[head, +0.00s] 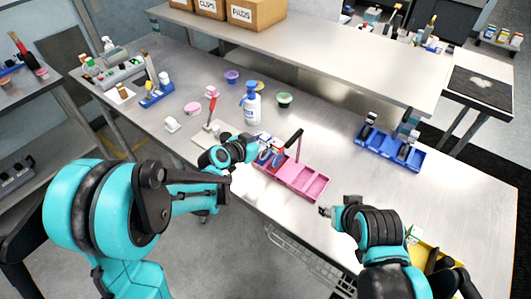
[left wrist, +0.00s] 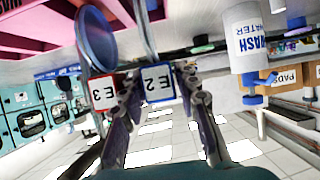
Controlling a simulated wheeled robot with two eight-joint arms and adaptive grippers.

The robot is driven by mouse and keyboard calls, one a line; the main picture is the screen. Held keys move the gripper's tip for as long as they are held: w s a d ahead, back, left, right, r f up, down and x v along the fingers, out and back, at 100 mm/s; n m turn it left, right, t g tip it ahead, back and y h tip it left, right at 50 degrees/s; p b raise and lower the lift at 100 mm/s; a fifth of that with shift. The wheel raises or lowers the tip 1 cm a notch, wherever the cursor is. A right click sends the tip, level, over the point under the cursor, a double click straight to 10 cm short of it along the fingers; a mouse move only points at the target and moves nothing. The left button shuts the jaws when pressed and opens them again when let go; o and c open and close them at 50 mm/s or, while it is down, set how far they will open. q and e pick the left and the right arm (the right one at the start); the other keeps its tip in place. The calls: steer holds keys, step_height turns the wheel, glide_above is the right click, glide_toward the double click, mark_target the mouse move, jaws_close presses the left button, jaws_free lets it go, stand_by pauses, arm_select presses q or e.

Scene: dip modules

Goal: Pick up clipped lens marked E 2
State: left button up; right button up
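The clipped lens marked E 2 shows by its white, blue-edged tag (left wrist: 158,84) in the left wrist view, which appears upside down. My left gripper (left wrist: 156,76) has its two fingers apart, one on each side of this tag. Contact with the clip cannot be told. A red-edged tag marked E 3 (left wrist: 103,92) is just left of the fingers, near a round blue lens (left wrist: 96,38). In the head view my left gripper (head: 258,153) is at the left end of the pink tray (head: 314,187), over small red and blue parts. My right gripper (head: 325,211) is apart from the tray; its fingers are too small to judge.
A wash bottle (head: 252,107) stands close behind my left gripper. A blue tray (head: 398,158) with upright parts is at the right. Small bowls, including a purple one (head: 232,76), stand behind. The table between the pink and blue trays is clear.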

arm_select(q)
jaws_close()
